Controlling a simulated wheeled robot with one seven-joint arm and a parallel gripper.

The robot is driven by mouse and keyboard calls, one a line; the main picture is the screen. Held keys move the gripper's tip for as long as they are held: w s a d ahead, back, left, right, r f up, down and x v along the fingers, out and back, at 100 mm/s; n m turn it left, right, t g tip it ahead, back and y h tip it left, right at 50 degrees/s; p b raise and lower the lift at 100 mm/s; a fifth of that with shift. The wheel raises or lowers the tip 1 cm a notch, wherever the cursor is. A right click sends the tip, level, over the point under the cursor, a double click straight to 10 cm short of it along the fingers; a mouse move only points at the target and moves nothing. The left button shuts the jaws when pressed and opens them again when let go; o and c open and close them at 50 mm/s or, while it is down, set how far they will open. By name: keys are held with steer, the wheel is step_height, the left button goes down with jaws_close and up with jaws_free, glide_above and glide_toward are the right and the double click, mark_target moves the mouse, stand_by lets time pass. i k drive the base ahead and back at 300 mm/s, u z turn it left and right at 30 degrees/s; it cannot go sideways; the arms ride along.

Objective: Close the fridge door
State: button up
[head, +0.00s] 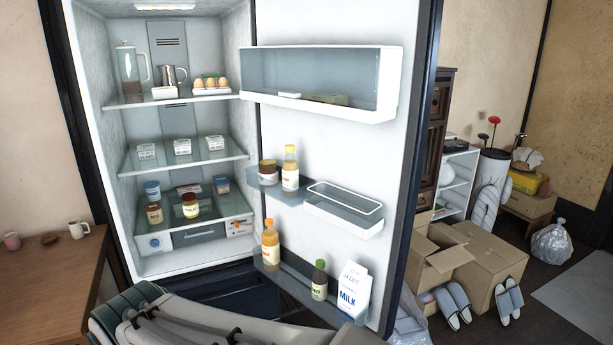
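The fridge (88,120) stands open at the left of the head view, with its lit white inside and glass shelves showing. Its door (400,150) is swung wide open to the right, and its inner side faces me. The door's racks hold bottles, a jar and a milk carton (352,290). The door's dark outer edge (425,130) is at its right. Part of my arm crosses the bottom of the view, in front of the fridge's lower part. My gripper is not in view, so its state and any contact with the door are hidden.
A wooden table (50,285) with mugs stands left of the fridge. Right of the door are cardboard boxes (485,262), slippers (508,300), a wooden cabinet (436,125) and a plastic bag (552,242). Open floor (545,318) shows at the lower right.

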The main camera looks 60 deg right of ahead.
mark_target(377, 153)
steer(key=u, duration=2.45)
steer(key=k, duration=2.95)
steer(key=z, duration=1.35)
